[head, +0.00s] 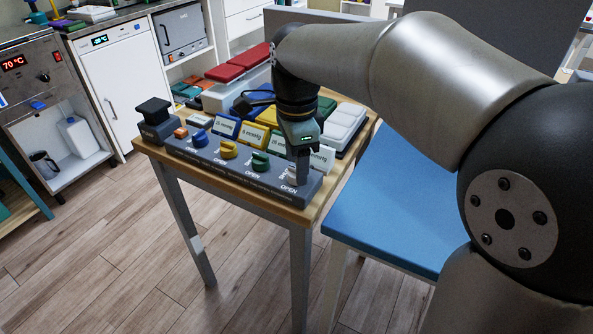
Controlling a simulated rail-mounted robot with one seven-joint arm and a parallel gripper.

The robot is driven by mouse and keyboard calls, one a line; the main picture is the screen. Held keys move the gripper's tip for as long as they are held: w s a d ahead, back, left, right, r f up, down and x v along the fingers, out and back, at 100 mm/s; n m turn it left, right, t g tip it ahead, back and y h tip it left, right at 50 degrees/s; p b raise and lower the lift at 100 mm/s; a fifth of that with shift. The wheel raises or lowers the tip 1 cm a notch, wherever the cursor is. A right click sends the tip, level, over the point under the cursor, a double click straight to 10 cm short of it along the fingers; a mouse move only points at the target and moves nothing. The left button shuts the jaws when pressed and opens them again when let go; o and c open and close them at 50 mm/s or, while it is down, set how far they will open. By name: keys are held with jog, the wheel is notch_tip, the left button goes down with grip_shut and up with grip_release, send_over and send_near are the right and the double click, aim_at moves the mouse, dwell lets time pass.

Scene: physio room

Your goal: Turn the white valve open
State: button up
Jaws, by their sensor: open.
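A dark valve panel (228,181) lies along the front edge of a wooden table, with a row of coloured knobs and "OPEN" printed by several of them. The white valve (292,171) is at the panel's right end and is mostly hidden behind my gripper. My gripper (302,180) points down right at the white valve, its fingertips close to it. Its jaws are open; I cannot tell whether they touch the valve. The yellow valve (229,150), green valve (260,162) and blue valve (199,138) stand in a row to the left.
Labelled coloured pads and a white stack (344,127) lie behind the panel on the wooden table (305,213). A blue-topped bench (390,205) stands to the right. A black block (155,112) is at the panel's left end. The floor in front is clear.

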jog(key=shift+f, duration=0.85)
jog(key=c, duration=1)
jog(key=shift+o, duration=0.2)
